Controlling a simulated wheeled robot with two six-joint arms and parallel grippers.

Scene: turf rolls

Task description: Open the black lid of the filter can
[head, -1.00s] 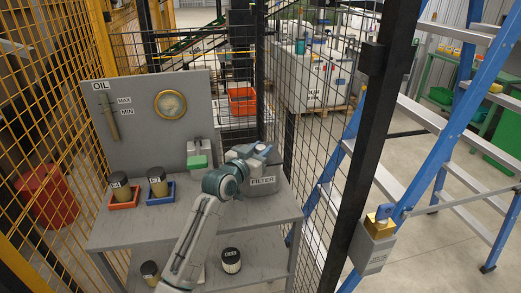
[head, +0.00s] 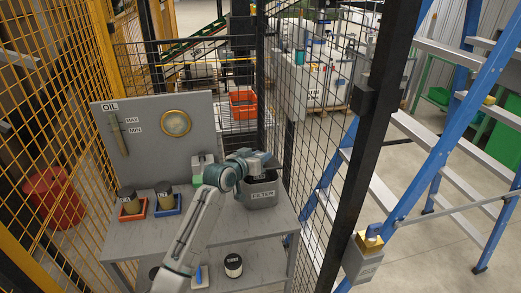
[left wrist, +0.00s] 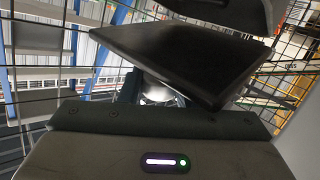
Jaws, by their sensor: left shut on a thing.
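The grey filter can (head: 262,202), marked FILTER, stands on the right end of the workbench in the head view. Its mouth looks dark, and part of its rim shows below my gripper. My left gripper (head: 268,163) is over the back of the can's top, shut on what seems to be the black lid. The lid is mostly hidden there by the gripper. In the left wrist view a dark flat slab (left wrist: 180,55) slants ahead of the gripper; I cannot tell surely whether it is the lid or a finger. My right gripper is out of view.
On the bench (head: 150,240) stand a red tray (head: 122,215) and a blue tray (head: 165,212) with cans, and a green-topped item (head: 198,178). Mesh fencing and a black post (head: 365,150) close off the right side. A blue ladder (head: 450,140) stands beyond it.

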